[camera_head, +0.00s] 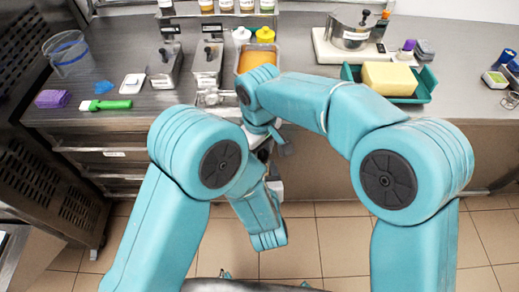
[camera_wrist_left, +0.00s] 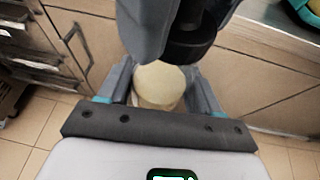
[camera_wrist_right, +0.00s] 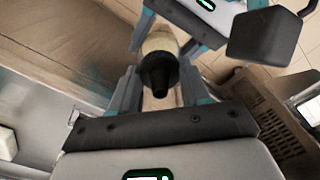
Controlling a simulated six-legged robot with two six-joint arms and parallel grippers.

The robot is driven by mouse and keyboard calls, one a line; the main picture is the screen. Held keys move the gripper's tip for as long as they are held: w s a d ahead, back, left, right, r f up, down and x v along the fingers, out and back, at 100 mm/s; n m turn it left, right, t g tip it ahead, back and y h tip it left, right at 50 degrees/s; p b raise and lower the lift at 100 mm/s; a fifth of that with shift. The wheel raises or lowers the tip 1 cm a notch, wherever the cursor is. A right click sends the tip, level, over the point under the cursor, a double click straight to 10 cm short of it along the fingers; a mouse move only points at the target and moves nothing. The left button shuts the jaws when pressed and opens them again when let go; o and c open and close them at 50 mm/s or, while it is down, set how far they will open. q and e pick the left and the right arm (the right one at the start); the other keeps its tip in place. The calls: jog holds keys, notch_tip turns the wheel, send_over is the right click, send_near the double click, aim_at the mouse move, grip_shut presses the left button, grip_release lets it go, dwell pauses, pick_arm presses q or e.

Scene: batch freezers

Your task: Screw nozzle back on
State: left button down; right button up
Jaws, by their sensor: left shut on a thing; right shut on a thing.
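My right gripper (camera_head: 283,146) hangs in front of the counter's front edge in the head view. In the right wrist view its fingers (camera_wrist_right: 158,70) are shut around a black, cone-shaped nozzle (camera_wrist_right: 158,78). Directly behind the nozzle is a pale cream, rounded body (camera_wrist_right: 161,42). In the left wrist view my left gripper (camera_wrist_left: 160,86) is shut on this cream body (camera_wrist_left: 159,82). Dark parts cover its upper end there. The nozzle and body look lined up and close together, but I cannot tell whether the thread is engaged. The head view hides my left fingertips behind my arm.
Drawers (camera_head: 115,153) lie below. The tiled floor (camera_head: 330,245) is clear.

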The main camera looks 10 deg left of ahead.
jog(key=o, duration=1.2)
jog(key=shift+r, duration=2.3)
jog(key=shift+r, duration=1.75)
jog(key=shift+c, duration=0.4)
jog(key=shift+f, duration=4.05)
